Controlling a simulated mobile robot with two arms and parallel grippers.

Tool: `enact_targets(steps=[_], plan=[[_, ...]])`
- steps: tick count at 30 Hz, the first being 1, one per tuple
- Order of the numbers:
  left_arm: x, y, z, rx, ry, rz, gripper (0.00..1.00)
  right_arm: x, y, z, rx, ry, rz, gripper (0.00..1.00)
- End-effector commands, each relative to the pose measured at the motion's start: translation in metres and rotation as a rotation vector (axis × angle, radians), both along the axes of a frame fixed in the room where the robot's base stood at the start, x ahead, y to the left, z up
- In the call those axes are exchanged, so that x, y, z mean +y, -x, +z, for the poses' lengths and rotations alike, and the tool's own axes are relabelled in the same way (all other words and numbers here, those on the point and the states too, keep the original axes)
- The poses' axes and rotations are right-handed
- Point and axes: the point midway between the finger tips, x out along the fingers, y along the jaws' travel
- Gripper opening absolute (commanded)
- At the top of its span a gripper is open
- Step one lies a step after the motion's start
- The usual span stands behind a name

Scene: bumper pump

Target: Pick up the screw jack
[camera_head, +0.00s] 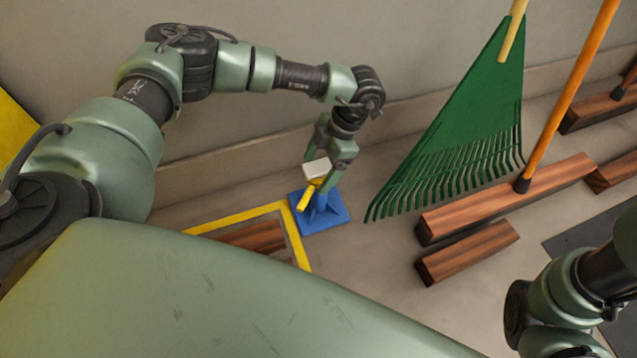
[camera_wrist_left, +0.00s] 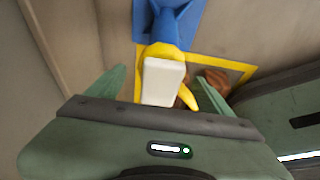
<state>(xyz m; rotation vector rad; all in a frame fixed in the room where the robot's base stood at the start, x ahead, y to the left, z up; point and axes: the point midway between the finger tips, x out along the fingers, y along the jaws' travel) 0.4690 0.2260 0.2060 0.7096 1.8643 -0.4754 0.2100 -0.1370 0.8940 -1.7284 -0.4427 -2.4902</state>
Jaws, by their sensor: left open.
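The screw jack (camera_head: 320,210) stands on the floor by the corner of a yellow floor line. It has a blue base, a yellow upper part with a yellow handle, and a pale block on top. My left gripper (camera_head: 328,175) is over its top from behind, with the fingers apart around the pale block. In the left wrist view the jack's pale top (camera_wrist_left: 163,82) lies between the two open green fingers (camera_wrist_left: 160,88), with the blue base beyond it. I cannot tell whether the fingers touch it. My right gripper is not in view; only part of my right arm shows at lower right.
A green rake (camera_head: 465,130) leans to the right of the jack. A broom with a wooden head (camera_head: 505,195) and a wooden block (camera_head: 467,252) are further right. A wall runs behind the jack. A wooden piece (camera_head: 252,237) lies inside the yellow line (camera_head: 236,217).

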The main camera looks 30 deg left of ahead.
Motion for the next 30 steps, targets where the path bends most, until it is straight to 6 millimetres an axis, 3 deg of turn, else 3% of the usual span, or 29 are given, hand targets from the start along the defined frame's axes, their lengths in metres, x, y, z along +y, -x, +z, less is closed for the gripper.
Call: enact_targets(steps=[7, 15, 16, 26, 30], plan=[[0.000, 0.000, 0.000, 0.000, 0.000, 0.000, 0.78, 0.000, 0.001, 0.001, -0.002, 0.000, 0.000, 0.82], [0.000, 0.000, 0.000, 0.000, 0.000, 0.000, 0.03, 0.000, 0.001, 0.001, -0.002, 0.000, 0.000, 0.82], [0.000, 0.000, 0.000, 0.000, 0.000, 0.000, 0.00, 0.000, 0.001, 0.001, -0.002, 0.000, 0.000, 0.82], [-0.001, -0.001, 0.004, -0.003, 0.001, 0.000, 0.00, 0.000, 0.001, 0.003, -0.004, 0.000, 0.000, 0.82], [-0.001, -0.001, 0.017, -0.004, 0.002, 0.000, 0.00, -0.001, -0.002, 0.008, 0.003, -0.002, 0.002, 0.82]])
